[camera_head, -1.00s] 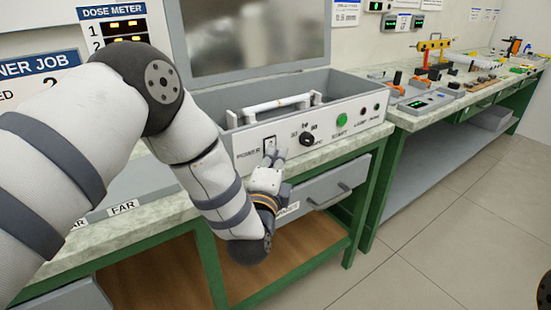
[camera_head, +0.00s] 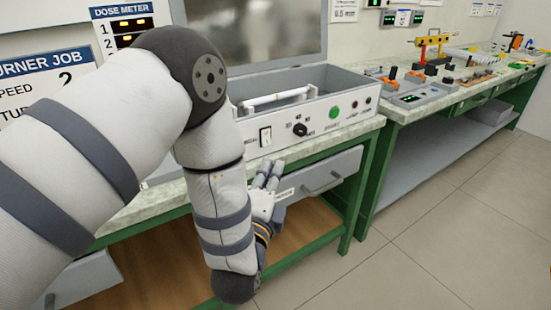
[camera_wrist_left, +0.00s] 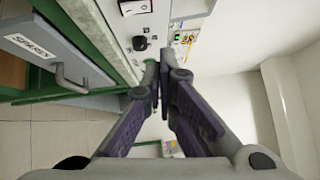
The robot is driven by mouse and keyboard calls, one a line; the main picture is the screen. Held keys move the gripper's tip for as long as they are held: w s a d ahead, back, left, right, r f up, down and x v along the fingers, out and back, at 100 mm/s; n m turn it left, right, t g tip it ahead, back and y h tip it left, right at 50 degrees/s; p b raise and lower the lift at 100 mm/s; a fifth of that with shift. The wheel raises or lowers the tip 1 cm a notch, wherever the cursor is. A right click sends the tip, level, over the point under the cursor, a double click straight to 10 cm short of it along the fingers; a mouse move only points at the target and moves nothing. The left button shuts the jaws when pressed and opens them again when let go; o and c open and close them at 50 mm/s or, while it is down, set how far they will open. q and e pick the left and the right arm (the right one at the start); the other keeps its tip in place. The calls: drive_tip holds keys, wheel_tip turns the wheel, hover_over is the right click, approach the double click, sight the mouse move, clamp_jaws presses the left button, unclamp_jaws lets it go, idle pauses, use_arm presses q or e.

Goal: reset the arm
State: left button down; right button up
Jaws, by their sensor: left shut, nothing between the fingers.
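My left arm comes in from the left and bends down in front of the bench. My left gripper (camera_head: 268,176) is shut and empty, just below and in front of the grey machine box (camera_head: 345,108), apart from its front panel. In the left wrist view the two fingers (camera_wrist_left: 163,80) come together at the tips with nothing between them. My right gripper is not in view.
A white rod (camera_head: 277,98) lies across supports in the box. A grey drawer (camera_head: 330,175) with a handle is right of the gripper, under the bench top. A second bench (camera_head: 420,108) with several instruments stands at right. The floor (camera_head: 440,220) in front is clear.

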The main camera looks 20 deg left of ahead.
use_arm(q)
drive_tip(key=shift+s, duration=0.4)
drive_tip(key=s+a+f+n+g+h, duration=0.1)
drive_tip(key=s+f+n+g, duration=0.5)
drive_tip(key=f, duration=0.5)
drive_tip(key=s+a+f+n+g+h, duration=0.15)
drive_tip(key=s+f+g, duration=0.25)
drive_tip(key=s+f, duration=0.55)
drive_tip(key=s+a+f+n+g, duration=0.1)
drive_tip(key=s+f+n+g, duration=0.1)
drive_tip(key=s, duration=0.7)
drive_tip(key=s+f+n+g, duration=0.2)
drive_tip(key=s+n+g, duration=0.3)
drive_tip(key=s, duration=0.4)
drive_tip(key=s+a+f+n+g+p, duration=0.1)
drive_tip(key=s+n+g, duration=0.2)
drive_tip(key=s, duration=0.7)
drive_tip(key=shift+a+f+g, duration=0.35)
drive_tip(key=shift+f+g, duration=0.05)
drive_tip(key=shift+g, duration=0.3)
drive_tip(key=shift+n, duration=0.25)
